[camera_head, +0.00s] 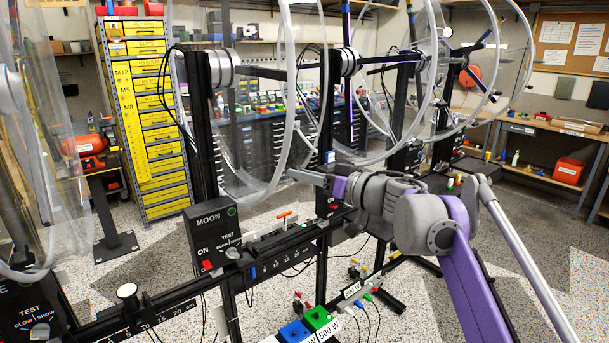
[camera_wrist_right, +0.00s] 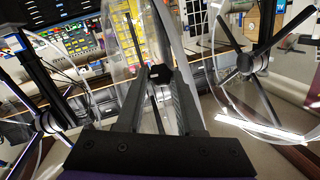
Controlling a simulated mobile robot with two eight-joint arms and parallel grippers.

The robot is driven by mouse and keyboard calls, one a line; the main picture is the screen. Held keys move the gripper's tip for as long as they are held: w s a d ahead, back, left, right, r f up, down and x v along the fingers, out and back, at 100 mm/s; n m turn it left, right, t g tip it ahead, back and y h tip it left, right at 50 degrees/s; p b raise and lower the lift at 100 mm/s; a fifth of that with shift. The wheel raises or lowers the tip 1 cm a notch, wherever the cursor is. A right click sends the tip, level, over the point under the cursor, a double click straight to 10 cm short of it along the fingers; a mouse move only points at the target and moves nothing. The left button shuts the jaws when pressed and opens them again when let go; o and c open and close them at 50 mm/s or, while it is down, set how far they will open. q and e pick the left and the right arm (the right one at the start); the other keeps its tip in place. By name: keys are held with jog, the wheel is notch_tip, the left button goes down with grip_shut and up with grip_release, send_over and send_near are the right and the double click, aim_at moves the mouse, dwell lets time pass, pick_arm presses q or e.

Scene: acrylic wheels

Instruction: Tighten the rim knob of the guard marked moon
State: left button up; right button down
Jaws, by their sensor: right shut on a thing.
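The black box marked MOON (camera_head: 212,240) stands on the rail at centre left in the head view, with a red switch. Above it is a clear round guard with a pale rim (camera_head: 290,105). My right gripper (camera_head: 292,175) reaches in from the right to the lower right part of this rim. In the right wrist view its two dark fingers (camera_wrist_right: 160,78) are shut on a small dark knob (camera_wrist_right: 160,73) beside the clear guard's edge. The knob is hidden in the head view. My left gripper is not in view.
More clear guards on black posts stand behind and to the right, one with a pale ring (camera_head: 425,100). A black rail with a scale (camera_head: 150,310) runs below. Green (camera_head: 318,318) and blue (camera_head: 294,331) blocks with cables sit low in front. Open floor lies at right.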

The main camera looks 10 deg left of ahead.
jog(key=c, duration=0.5)
grip_release()
jog(key=shift+c, duration=0.2)
jog(key=v, duration=1)
jog(key=shift+d, duration=0.4)
jog(key=shift+s, duration=0.15)
